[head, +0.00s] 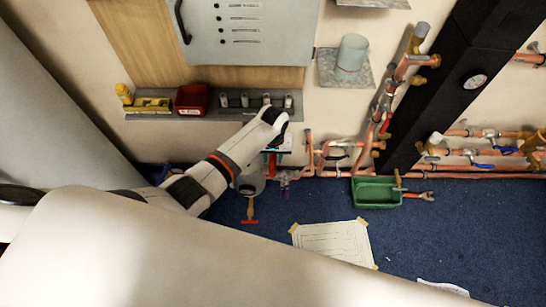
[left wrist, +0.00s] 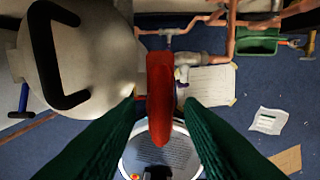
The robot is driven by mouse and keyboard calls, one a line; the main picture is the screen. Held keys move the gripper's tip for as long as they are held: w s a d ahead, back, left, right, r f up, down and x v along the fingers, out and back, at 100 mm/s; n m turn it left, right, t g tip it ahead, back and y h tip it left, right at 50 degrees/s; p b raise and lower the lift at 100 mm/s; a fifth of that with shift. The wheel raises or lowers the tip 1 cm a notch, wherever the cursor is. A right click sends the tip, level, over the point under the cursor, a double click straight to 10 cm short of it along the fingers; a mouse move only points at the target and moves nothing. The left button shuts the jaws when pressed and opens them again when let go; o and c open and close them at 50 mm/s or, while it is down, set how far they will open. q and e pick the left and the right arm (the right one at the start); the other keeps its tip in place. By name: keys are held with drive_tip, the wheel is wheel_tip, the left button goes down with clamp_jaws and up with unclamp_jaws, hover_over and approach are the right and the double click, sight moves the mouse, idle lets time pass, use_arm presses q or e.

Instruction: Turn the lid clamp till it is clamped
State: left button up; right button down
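A red lid clamp handle (left wrist: 160,95) shows in the left wrist view, standing beside a round grey lid (left wrist: 82,55) with a black bar handle (left wrist: 48,60). My left gripper (left wrist: 160,106) has its two green fingers on either side of the red handle. A gap shows between each fingertip and the handle, so it looks open. In the head view my left gripper (head: 279,147) is beside the wall shelf, partly hidden by its own wrist. Below it a grey rounded vessel (head: 250,184) is partly covered by my arm. My right gripper is not in view.
Copper pipes (head: 335,150) run along the wall. A green tray (head: 376,192) and a taped paper sheet (head: 335,243) lie on the blue floor (head: 450,225). A red T-handle (head: 250,212) sticks out near the vessel. A blue handle (left wrist: 22,101) is left of the lid.

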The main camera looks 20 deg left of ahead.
use_arm(q)
drive_tip(key=shift+f, duration=0.4)
drive_tip(key=shift+c, duration=0.5)
clamp_jaws()
